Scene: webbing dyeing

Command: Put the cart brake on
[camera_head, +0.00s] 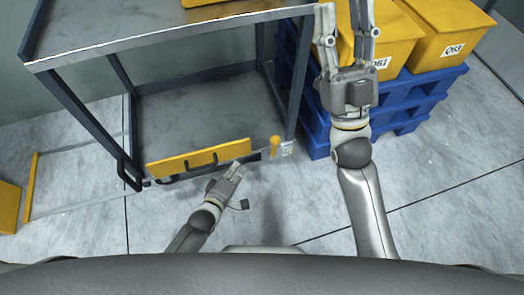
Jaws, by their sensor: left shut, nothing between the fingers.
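The cart (180,45) is a grey metal frame with a top deck and a lower shelf (190,110). At the right end of its lower front edge stands a short yellow-knobbed lever (275,145), beside a small pale marked plate (288,149). It looks like the brake lever; its setting cannot be read. My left gripper (237,169) is shut and empty, low in front of the cart, left of the lever and apart from it. My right gripper (345,22) is open and empty, raised at the right in front of the yellow bins.
A blue pallet (403,105) with yellow bins (441,32) stands close to the cart's right side. A yellow object (9,207) is at the left edge. The floor in front is clear.

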